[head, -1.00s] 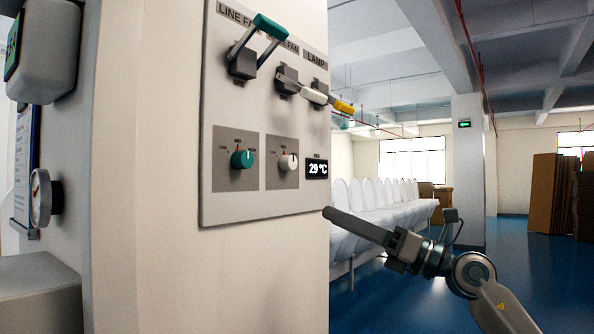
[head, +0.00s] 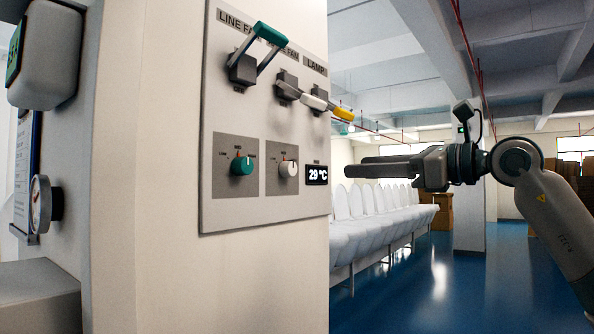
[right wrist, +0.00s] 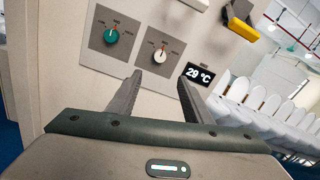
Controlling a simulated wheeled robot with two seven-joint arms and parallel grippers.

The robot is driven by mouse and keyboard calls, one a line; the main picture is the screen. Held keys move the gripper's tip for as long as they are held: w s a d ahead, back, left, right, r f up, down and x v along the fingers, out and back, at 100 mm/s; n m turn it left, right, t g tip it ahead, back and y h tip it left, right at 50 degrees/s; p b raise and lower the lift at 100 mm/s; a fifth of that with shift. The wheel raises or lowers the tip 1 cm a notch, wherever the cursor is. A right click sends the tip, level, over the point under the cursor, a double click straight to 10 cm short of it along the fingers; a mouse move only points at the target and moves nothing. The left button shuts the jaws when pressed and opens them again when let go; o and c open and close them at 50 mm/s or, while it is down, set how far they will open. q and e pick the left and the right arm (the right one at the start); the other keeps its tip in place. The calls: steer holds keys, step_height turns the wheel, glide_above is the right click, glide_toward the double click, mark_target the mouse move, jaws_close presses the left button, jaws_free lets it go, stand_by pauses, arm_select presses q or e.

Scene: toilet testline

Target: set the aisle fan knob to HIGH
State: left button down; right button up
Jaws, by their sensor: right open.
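A grey wall panel (head: 265,210) carries a white knob (head: 289,169) and, left of it, a teal knob (head: 242,166). The white knob is below the partly covered label ending in FAN and also shows in the right wrist view (right wrist: 159,55). Its exact setting is too small to read. My right gripper (head: 348,165) is right of the panel in the head view, apart from it, with its fingers pointing left. In the right wrist view its fingers (right wrist: 160,80) are spread and empty, with the white knob just beyond the gap between the tips. My left gripper is not in view.
Above the knobs are levers with teal (head: 270,33), white (head: 313,102) and yellow (head: 343,114) grips. A 29 °C display (head: 317,175) is right of the white knob. White toilets (head: 375,215) line the right side. Blue floor (head: 430,290) is clear there.

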mark_target(293, 170)
steer(key=shift+a, duration=0.1)
steer(key=p+x, duration=0.8)
steer(key=x, duration=0.8)
steer(key=shift+r, duration=0.2)
steer(key=shift+w+a+f+p, duration=0.1)
steer(key=shift+w+a+p, duration=0.2)
steer(key=shift+w+a, duration=0.15)
steer(key=c, duration=1.1)
